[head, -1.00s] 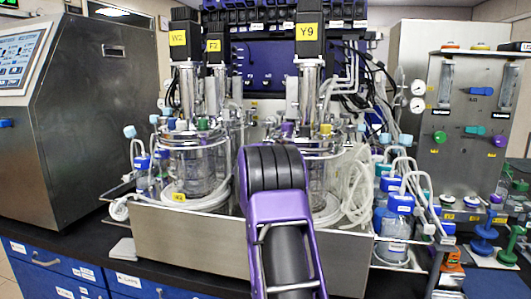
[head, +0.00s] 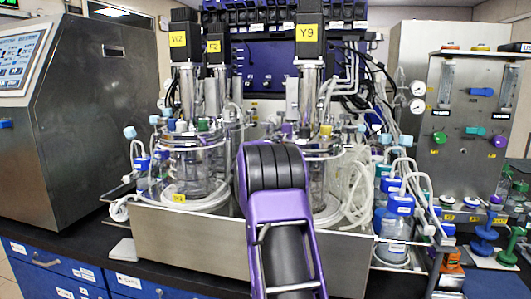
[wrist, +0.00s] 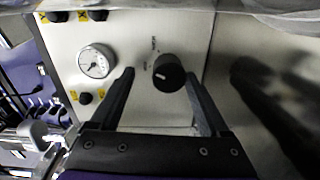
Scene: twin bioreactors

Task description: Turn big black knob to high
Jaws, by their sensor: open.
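The big black knob (wrist: 168,72) is on a pale metal panel in the wrist view, with a white pointer line on its face toward the picture's left. Small dark lettering stands on the panel around its upper left, too small to read. My gripper (wrist: 160,74) is open, with its two dark fingers reaching toward the panel. In the picture the knob lies between the fingertips, nearer the right one. I see no contact, and cannot tell how far the fingertips are from the panel. In the head view my arm hides the gripper, and I cannot make out this knob.
A round white gauge (wrist: 96,61) and a small black knob (wrist: 85,98) are left of the fingers. In the head view, glass vessels (head: 192,170) and tubing (head: 360,195) crowd the bench around my arm.

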